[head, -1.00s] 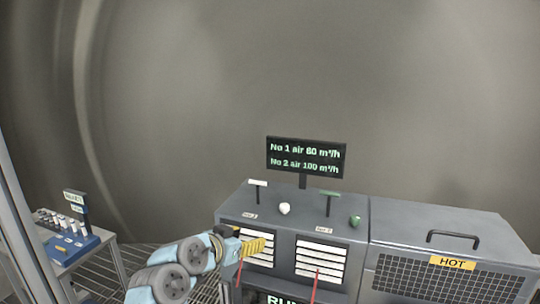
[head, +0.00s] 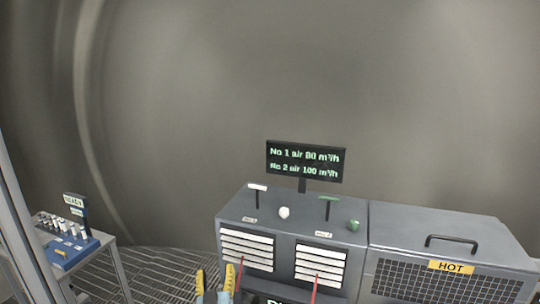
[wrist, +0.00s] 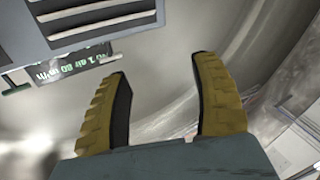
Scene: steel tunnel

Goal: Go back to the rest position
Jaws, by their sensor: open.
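My gripper (head: 215,281) is at the bottom of the head view, left of the grey machine cabinet (head: 230,208). Its two yellow ribbed fingers point up and stand apart, with nothing between them. In the wrist view the fingers of my gripper (wrist: 163,95) are also spread and empty. The gripper does not touch the cabinet.
The cabinet has slotted panels (head: 247,250), a white knob (head: 284,212), a green knob (head: 353,225) and a display (head: 305,161). A mesh box marked HOT (head: 450,278) is at right. A blue rack (head: 70,249) stands on a side table at left. Grated floor (head: 165,270) lies between.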

